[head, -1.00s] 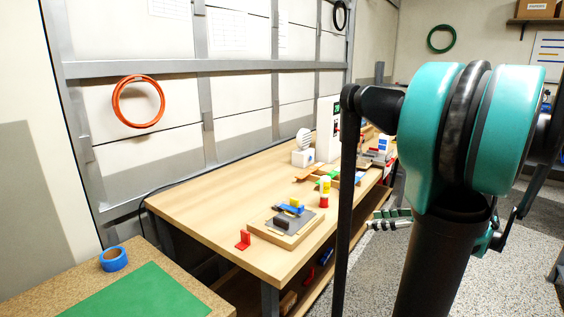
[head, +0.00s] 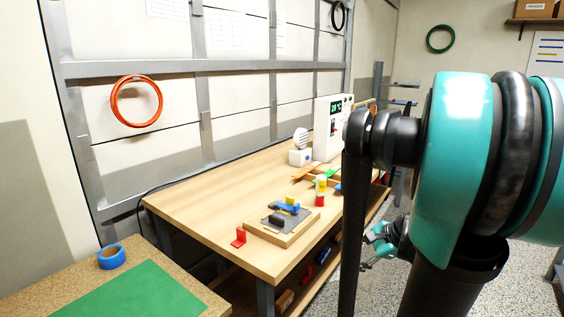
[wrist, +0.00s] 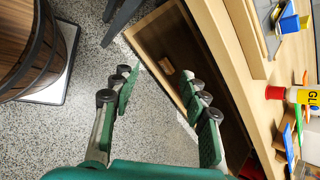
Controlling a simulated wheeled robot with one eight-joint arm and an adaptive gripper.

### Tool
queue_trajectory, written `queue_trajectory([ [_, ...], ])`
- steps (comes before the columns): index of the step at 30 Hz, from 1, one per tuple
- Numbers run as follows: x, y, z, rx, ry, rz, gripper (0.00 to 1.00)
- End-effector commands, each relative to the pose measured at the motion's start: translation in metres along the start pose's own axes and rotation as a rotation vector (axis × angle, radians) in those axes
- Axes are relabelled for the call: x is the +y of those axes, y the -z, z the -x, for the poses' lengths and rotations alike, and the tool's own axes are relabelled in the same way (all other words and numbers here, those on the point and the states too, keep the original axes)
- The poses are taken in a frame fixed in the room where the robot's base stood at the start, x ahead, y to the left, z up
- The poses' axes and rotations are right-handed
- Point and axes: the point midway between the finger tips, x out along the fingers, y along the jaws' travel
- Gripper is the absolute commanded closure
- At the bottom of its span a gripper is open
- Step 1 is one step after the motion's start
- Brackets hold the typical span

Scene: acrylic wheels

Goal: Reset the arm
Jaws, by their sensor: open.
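My gripper (wrist: 163,92) is open and empty in the wrist view, its two green fingers with dark pads spread apart. It hangs over the speckled floor (wrist: 125,148) beside the workbench, touching nothing that I can see. In the head view my gripper (head: 380,245) shows just right of the wooden workbench (head: 190,212), partly behind my own dark arm link. My teal arm joint fills the right of the head view and hides part of the room.
On the workbench are a board with a dark block (head: 284,228), a red piece (head: 239,237), a glue bottle (head: 320,190) and a white fan (head: 300,150). A green mat (head: 130,290) lies front left.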

Motion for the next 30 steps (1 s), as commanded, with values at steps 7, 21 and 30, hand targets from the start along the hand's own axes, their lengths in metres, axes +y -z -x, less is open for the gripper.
queue_trajectory([
  [7,0.061,0.001,-0.042,0.225,-0.222,0.695,0.55],
  [21,0.094,0.018,-0.05,0.408,-0.49,1.489,0.55],
  [30,0.094,0.018,-0.049,0.409,-0.491,1.492,0.55],
])
